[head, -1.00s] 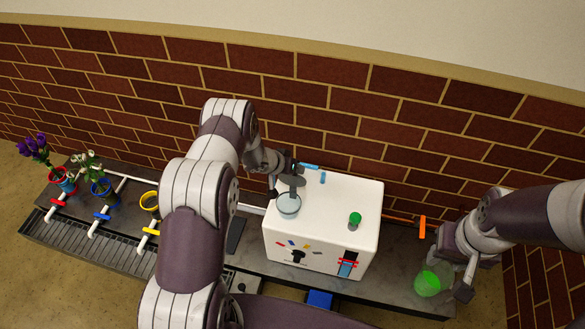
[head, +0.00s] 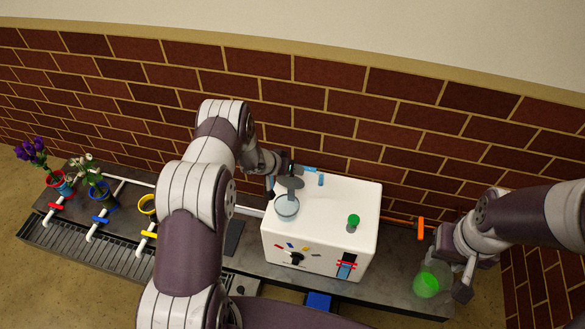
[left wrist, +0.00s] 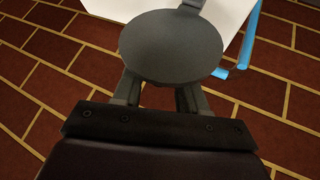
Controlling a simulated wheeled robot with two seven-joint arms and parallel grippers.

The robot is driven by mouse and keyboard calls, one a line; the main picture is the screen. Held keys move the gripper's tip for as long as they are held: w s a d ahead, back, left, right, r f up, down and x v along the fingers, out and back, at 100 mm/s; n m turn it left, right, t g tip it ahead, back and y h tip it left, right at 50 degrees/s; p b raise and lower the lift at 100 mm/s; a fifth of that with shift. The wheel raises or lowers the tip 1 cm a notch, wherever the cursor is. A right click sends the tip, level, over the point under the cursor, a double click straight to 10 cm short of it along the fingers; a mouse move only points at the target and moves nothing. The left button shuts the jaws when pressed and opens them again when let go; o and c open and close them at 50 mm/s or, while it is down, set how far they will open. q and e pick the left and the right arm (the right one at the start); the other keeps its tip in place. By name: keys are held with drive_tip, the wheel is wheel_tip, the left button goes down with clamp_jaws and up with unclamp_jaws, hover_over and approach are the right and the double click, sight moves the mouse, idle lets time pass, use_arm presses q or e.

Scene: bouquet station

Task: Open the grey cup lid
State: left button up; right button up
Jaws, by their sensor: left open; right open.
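The grey cup lid (head: 294,183) is a flat round disc behind the pale blue cup (head: 287,208) on top of the white box. It is raised off the cup, and the cup's round mouth shows in front of it. In the left wrist view the grey disc (left wrist: 170,45) fills the upper middle, with a short stem at its far edge. My left gripper (head: 278,180) is open, with its fingers just behind and beside the disc; I cannot tell whether they touch it. My right gripper (head: 452,277) is open beside a clear container with green inside (head: 427,284).
The white box (head: 330,210) carries a green knob (head: 353,221) and a light blue pipe (head: 320,179). An orange handle (head: 420,228) sticks out to its right. Flowers in a red pot (head: 65,187) and a blue pot (head: 101,193) stand left. A brick wall (head: 320,115) closes the back.

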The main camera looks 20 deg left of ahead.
use_arm(q)
drive_tip(key=p+v, duration=0.2)
drive_tip(key=v, duration=1)
drive_tip(key=shift+p, duration=0.4)
